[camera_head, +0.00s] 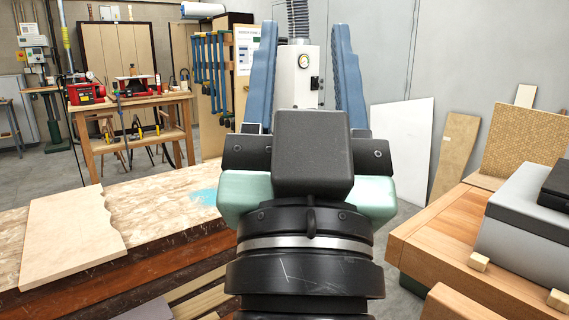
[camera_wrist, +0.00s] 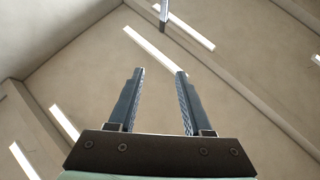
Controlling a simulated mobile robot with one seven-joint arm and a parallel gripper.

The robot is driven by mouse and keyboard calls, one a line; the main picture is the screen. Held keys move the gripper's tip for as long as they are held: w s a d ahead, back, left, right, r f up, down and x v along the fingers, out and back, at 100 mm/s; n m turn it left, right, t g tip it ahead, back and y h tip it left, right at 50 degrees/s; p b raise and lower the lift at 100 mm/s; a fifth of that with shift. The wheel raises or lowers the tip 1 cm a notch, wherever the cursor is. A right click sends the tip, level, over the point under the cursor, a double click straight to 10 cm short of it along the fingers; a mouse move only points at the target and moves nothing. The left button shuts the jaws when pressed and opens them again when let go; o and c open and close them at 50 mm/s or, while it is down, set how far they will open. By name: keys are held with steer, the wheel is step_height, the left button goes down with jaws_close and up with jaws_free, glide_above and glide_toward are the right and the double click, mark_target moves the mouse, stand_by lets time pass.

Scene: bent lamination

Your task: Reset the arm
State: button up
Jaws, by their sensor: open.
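My gripper (camera_head: 307,75) points upward in the middle of the head view, with its two blue fingers spread wide apart. It is open and nothing is between the fingers. The wrist view also shows my gripper (camera_wrist: 158,85) open and empty, with the ceiling and strip lights beyond it. My wrist hides part of the room's middle behind it.
A workbench (camera_head: 150,225) with a thin wooden board (camera_head: 72,235) lies at left. A wooden bench (camera_head: 440,225) with a grey case (camera_head: 530,225) stands at right. A table (camera_head: 130,105) with red tools is at back left. Panels (camera_head: 403,140) lean on the back wall.

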step_height(320, 180, up, 22)
steer(key=s+a+n+t+y+p, duration=0.1)
steer(key=s+p, duration=0.2)
steer(key=p, duration=1.6)
steer(key=shift+a+f, duration=0.15)
steer(key=shift+a, duration=0.15)
steer(key=shift+f, duration=0.1)
